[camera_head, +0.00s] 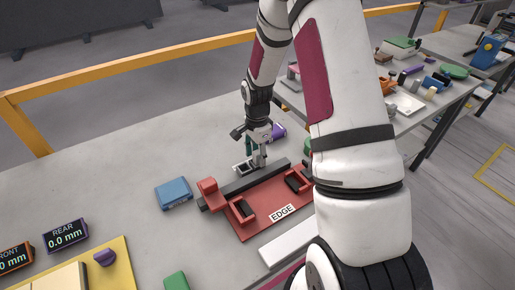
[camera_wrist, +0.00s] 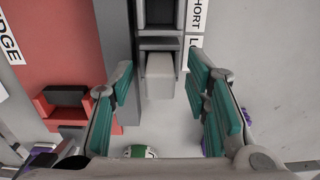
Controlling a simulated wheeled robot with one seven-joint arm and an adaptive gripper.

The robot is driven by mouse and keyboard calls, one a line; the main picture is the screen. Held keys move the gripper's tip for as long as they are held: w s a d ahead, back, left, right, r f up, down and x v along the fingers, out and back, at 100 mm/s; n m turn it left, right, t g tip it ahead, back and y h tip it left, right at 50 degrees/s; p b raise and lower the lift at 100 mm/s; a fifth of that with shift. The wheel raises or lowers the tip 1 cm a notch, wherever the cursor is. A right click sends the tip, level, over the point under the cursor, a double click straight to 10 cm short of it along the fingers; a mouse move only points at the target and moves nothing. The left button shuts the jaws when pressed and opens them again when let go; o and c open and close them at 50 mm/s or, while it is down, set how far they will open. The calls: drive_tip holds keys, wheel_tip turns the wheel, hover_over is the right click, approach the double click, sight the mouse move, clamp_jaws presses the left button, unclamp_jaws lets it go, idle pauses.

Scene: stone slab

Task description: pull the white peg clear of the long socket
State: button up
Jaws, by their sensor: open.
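The white peg (camera_wrist: 160,76) sticks out of a dark grey socket (camera_wrist: 160,43) in the wrist view. The label beside this socket is partly covered and shows only an "L". A second dark socket (camera_wrist: 160,12) lies beyond it, beside a "SHORT" label (camera_wrist: 197,14). My gripper (camera_wrist: 160,84) is open, with a teal-padded finger on each side of the peg. Gaps show between the peg and both pads. In the head view my gripper (camera_head: 258,160) points down at the small socket block (camera_head: 242,168), which it partly hides; the peg cannot be made out there.
A dark bar (camera_wrist: 117,60) runs close to the left finger, along a red "EDGE" fixture (camera_head: 262,205). A blue box (camera_head: 173,193) and a purple object (camera_head: 277,131) are nearby. "REAR" and "FRONT" displays (camera_head: 65,235) read 0.0 mm.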

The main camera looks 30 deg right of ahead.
sight(257, 152)
clamp_jaws()
drive_tip(key=shift+r, duration=0.2)
drive_tip(key=shift+r+p, duration=0.6)
drive_tip(key=shift+r, duration=1.3)
drive_tip(key=shift+r+p, duration=0.7)
drive_tip(key=shift+r, duration=2.3)
